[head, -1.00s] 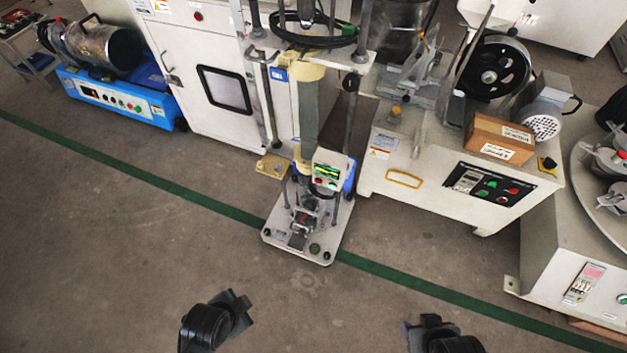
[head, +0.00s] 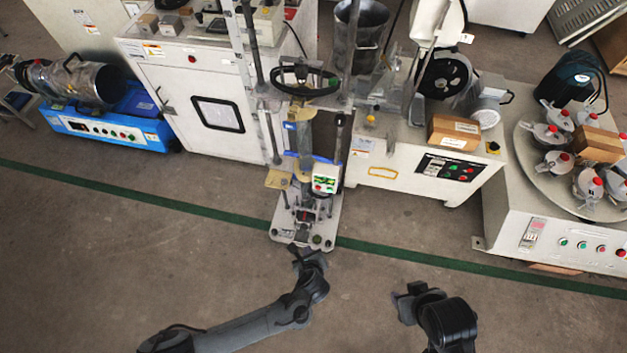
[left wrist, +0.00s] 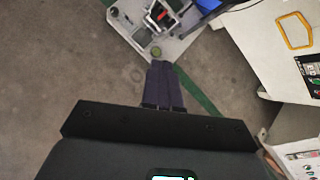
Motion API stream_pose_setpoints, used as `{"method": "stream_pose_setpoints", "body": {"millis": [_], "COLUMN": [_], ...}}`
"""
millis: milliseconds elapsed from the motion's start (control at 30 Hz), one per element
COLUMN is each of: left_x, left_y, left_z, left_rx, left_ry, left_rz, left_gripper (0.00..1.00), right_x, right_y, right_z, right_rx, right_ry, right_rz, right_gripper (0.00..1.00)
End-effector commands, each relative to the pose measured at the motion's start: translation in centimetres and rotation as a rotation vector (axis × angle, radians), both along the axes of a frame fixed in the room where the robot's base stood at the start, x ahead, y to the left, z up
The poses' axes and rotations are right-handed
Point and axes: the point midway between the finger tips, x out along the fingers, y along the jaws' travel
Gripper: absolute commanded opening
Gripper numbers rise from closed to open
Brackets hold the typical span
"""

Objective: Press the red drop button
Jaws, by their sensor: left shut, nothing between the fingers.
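The drop tester (head: 305,215) stands upright in the middle of the head view. Its small white control box (head: 325,178) has a green display and small buttons below, at least one of them red; their labels are too small to read. My left gripper (head: 298,252) is shut and empty, just in front of the tester's base plate and below the control box. In the left wrist view its dark fingers (left wrist: 161,68) are together, pointing at the front corner of the base plate (left wrist: 178,45). The control box is out of that view. My right gripper (head: 398,300) is apart to the right; its fingers are unclear.
A white machine with a motor and a cardboard box (head: 455,133) stands right of the tester. A round-table machine (head: 540,215) is farther right, a white cabinet (head: 190,90) left. The floor in front, crossed by a green line (head: 130,188), is clear.

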Motion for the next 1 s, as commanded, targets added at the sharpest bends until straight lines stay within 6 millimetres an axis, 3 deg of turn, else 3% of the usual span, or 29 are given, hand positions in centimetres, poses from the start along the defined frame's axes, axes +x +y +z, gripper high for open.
{"method": "stream_pose_setpoints", "body": {"millis": [33, 100, 333, 533, 1000], "left_x": [1.4, 2.8, 5.9, 6.7, 7.0], "left_y": [-0.2, -0.3, -0.3, -0.3, -0.4], "left_z": [2.0, 3.6, 6.9, 7.7, 7.5], "left_rx": [0.006, 0.010, 0.010, 0.009, 0.008], "left_ry": [-0.027, -0.054, -0.107, -0.120, -0.121], "left_rz": [-0.012, -0.022, -0.021, -0.020, -0.019], "left_gripper": [0.00, 0.00, 0.00, 0.00, 0.00], "right_x": [0.0, 0.0, 0.0, 0.0, 0.0], "right_y": [-0.1, -0.1, -0.4, -0.3, -0.1], "right_z": [1.0, 1.5, 2.3, 2.4, 1.9], "right_rx": [-0.002, -0.005, -0.014, -0.010, -0.001], "right_ry": [0.000, -0.001, 0.000, 0.000, 0.001], "right_rz": [0.002, 0.003, 0.007, 0.005, 0.000], "right_gripper": [0.43, 0.43, 0.43, 0.43, 0.43]}}
